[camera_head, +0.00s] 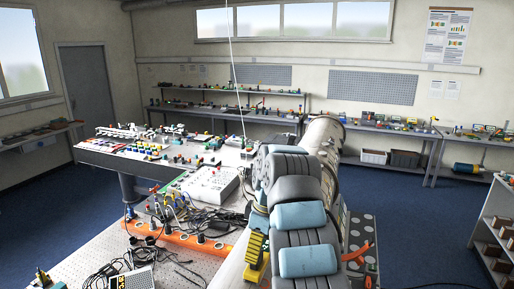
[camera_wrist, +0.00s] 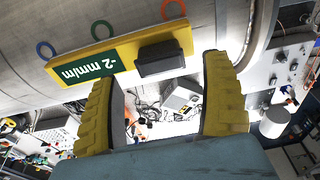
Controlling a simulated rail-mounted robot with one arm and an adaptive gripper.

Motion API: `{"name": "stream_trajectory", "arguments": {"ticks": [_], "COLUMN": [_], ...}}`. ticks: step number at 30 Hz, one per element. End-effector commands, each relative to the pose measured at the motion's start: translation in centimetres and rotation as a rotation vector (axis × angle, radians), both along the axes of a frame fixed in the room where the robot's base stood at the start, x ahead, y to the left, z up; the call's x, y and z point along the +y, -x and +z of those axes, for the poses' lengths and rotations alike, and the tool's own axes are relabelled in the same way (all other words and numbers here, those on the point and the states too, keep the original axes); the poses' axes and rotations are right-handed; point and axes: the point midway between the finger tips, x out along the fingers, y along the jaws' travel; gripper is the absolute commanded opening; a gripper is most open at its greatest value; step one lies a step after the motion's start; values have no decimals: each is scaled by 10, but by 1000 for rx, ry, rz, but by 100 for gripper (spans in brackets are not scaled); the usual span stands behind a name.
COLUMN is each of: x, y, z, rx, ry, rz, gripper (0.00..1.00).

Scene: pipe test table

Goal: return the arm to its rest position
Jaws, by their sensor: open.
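My gripper shows in the wrist view (camera_wrist: 160,72) with its two yellow ribbed fingers spread apart and nothing held between them. In the head view my arm reaches over a large grey metal pipe (camera_head: 325,132), and a yellow finger shows at its left side. In the wrist view a yellow block (camera_wrist: 108,57) with a green "-2 mm/m" label and a dark grip (camera_wrist: 160,58) lies against the pipe (camera_wrist: 215,18), just beyond the fingertips. Whether a finger touches the block, I cannot tell. My arm hides part of the pipe in the head view.
A perforated table (camera_head: 75,240) left of the pipe bears cables, an orange rail (camera_head: 175,238) and a white box (camera_head: 210,184). A longer bench (camera_head: 115,152) stands behind it with many small parts. A shelf (camera_head: 497,235) stands at the far right, with blue floor before it.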

Motion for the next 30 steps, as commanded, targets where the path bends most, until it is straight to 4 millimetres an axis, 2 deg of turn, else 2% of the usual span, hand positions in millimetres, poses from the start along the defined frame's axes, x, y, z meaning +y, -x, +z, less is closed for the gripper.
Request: {"name": "stream_trajectory", "arguments": {"ticks": [6, 11, 28, 30], "x": [3, 6, 4, 3], "y": [-1, -1, -2, -2], "z": [-24, -35, -30, -23], "rx": [2, 3, -1, -3], "ry": [-1, -1, 0, 1], "rz": [-2, 0, 0, -1], "gripper": [80, 80, 80, 80]}}
